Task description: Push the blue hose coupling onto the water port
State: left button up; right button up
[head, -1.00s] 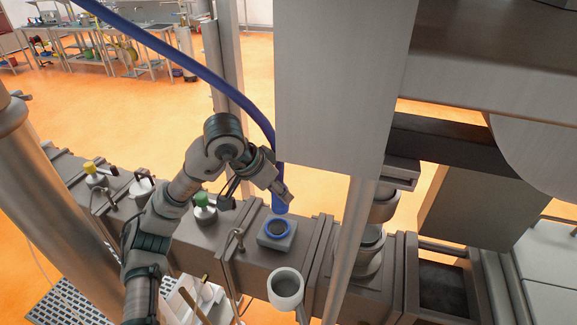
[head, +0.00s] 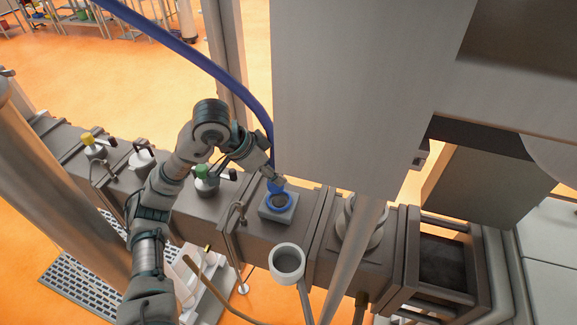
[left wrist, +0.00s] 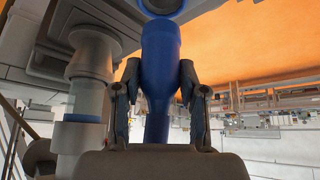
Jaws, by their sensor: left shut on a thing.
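My left gripper (head: 271,181) is shut on the blue hose coupling (head: 276,187), with the blue hose (head: 185,50) running up and left from it. The water port (head: 279,206) is a blue-ringed dark opening on a grey square block on top of the long machine barrel. The coupling is upright at the port's far edge in the head view; I cannot tell whether they touch. In the left wrist view the coupling (left wrist: 160,50) sits between both fingers (left wrist: 160,82), and part of a blue ring (left wrist: 162,5) shows just beyond its end. My right gripper is out of view.
A large grey housing (head: 365,90) stands right beside the gripper. A grey cup on a rod (head: 287,260) is in front of the port. Green-topped (head: 205,177) and yellow-topped (head: 92,145) fittings stand along the barrel to the left. A grey post (head: 355,240) rises right of the port.

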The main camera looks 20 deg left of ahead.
pick_arm(q)
jog(key=shift+s+f, duration=0.1)
jog(key=shift+f, duration=0.4)
jog(key=shift+d+f+b, duration=0.25)
jog(key=shift+f+b, duration=0.3)
jog(key=shift+f, duration=0.05)
jog(key=shift+d+f+b, duration=0.25)
jog(key=shift+f+b, duration=0.25)
jog(key=shift+f, duration=0.1)
jog(key=shift+f+b, duration=0.4)
jog(key=shift+f, duration=0.25)
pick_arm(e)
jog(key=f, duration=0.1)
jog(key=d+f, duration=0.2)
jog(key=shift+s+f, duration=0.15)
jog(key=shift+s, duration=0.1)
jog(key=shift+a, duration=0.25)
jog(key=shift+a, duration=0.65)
pick_arm(q)
jog(key=shift+a, duration=0.1)
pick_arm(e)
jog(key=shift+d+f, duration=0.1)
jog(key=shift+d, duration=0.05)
pick_arm(q)
jog(key=shift+w+a, duration=0.15)
jog(key=shift+w, duration=0.15)
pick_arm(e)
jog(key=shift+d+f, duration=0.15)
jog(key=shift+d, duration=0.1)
